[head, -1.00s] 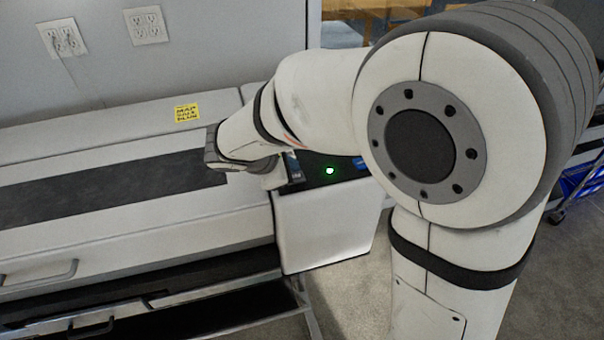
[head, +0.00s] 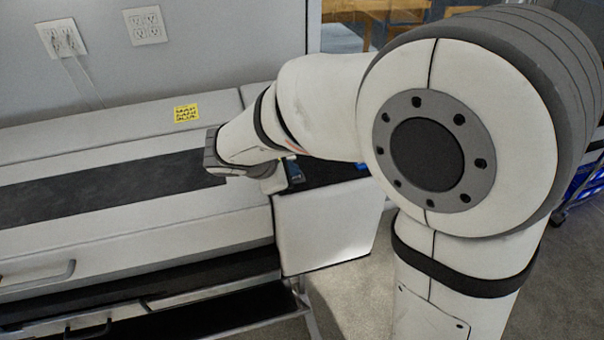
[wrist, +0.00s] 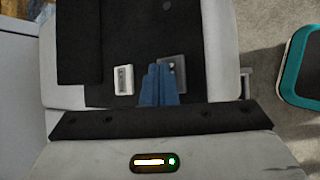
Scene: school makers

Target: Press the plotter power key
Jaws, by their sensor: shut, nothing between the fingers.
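The plotter (head: 120,235) is a long pale machine along the wall in the head view. A dark panel (head: 335,176) tops its right end, partly behind my arm. In the wrist view, the black panel (wrist: 115,45) carries a small white switch-like part (wrist: 123,80) and a grey square part (wrist: 178,72). I cannot tell which is the power key. My gripper (wrist: 158,70) has blue fingers, shut and empty. Its tips overlap the left side of the grey part and lie right of the white one. Contact cannot be told. In the head view my arm hides most of the gripper.
A yellow label (head: 186,113) is on the plotter's top. An open drawer (head: 215,312) juts out below. Wall outlets (head: 146,25) are behind. In the wrist view a teal-edged object (wrist: 302,65) stands at the right above carpet.

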